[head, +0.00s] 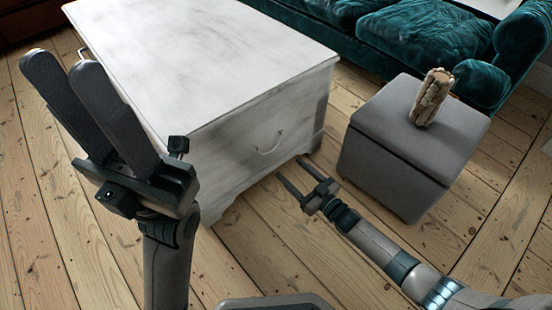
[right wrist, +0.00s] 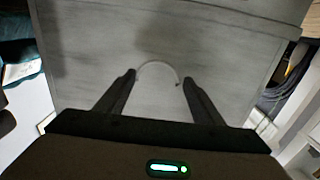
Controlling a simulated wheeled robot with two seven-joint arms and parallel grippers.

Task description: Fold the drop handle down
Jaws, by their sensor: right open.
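A white-painted chest (head: 210,60) stands on the floor. A thin metal drop handle (head: 270,147) is on its side panel facing me. In the right wrist view the handle (right wrist: 157,65) shows as a pale arch against the panel. My right gripper (head: 290,168) is open and empty, low in front of that panel, just below and right of the handle in the head view. In the right wrist view its fingertips (right wrist: 158,79) lie left and right of the arch; contact cannot be told. My left gripper (head: 60,62) is raised, open and empty, left of the chest.
A grey ottoman (head: 395,150) stands right of the chest, with a bundle-like beige object (head: 432,97) on top. A teal velvet sofa (head: 420,35) is behind. Another handle (head: 82,52) shows at the chest's far left. Bare floorboards (head: 260,240) are clear in front.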

